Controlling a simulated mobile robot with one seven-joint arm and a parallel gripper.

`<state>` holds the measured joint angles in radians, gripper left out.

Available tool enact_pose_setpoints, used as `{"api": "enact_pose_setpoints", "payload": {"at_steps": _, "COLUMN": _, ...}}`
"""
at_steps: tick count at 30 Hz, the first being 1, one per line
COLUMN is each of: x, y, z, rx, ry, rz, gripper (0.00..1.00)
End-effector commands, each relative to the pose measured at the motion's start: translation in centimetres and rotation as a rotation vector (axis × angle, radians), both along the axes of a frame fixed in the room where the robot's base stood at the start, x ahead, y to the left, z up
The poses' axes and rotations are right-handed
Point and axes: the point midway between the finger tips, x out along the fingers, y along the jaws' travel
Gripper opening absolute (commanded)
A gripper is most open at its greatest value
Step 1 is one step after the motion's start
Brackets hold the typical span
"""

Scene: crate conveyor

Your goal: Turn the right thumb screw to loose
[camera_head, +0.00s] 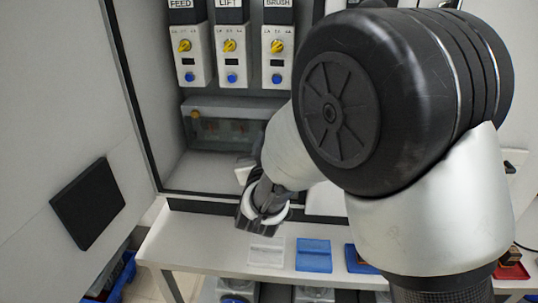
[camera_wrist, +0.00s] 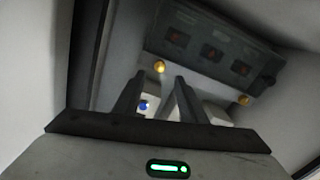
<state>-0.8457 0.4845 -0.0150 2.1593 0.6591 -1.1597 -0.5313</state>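A grey box with a see-through front (camera_head: 232,106) sits low in the cabinet; it also shows at the top of the wrist view (camera_wrist: 205,45). The wrist view looks upside-down against the head view. One brass thumb screw (camera_wrist: 159,66), which I take as the right one, lies just beyond my fingertips. The left thumb screw (camera_wrist: 243,100) is off to the side and shows in the head view (camera_head: 195,114). My arm hides the right screw in the head view. My gripper (camera_wrist: 160,80) is open, fingers apart with nothing held. I see no contact with the screw.
Switch modules labelled FEED (camera_head: 188,50), LIFT (camera_head: 230,50) and BRUSH (camera_head: 276,50) hang above the box. A white bench (camera_head: 190,240) in front carries a blue tray (camera_head: 313,255). A black panel (camera_head: 88,203) is on the left wall. My arm covers the right side.

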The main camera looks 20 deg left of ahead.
Motion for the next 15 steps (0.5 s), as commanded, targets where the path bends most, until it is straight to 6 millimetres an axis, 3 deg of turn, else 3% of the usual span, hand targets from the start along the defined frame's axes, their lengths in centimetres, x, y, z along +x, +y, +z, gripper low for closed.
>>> {"api": "enact_pose_setpoints", "payload": {"at_steps": 6, "x": -5.2, "y": -1.1, "z": 0.1, "rx": -0.001, "ry": 0.002, "rz": 0.004, "gripper": 0.38}}
{"api": "enact_pose_setpoints", "payload": {"at_steps": 15, "x": -8.7, "y": -2.1, "z": 0.0, "rx": 0.000, "ry": 0.000, "rz": 0.000, "gripper": 0.38}}
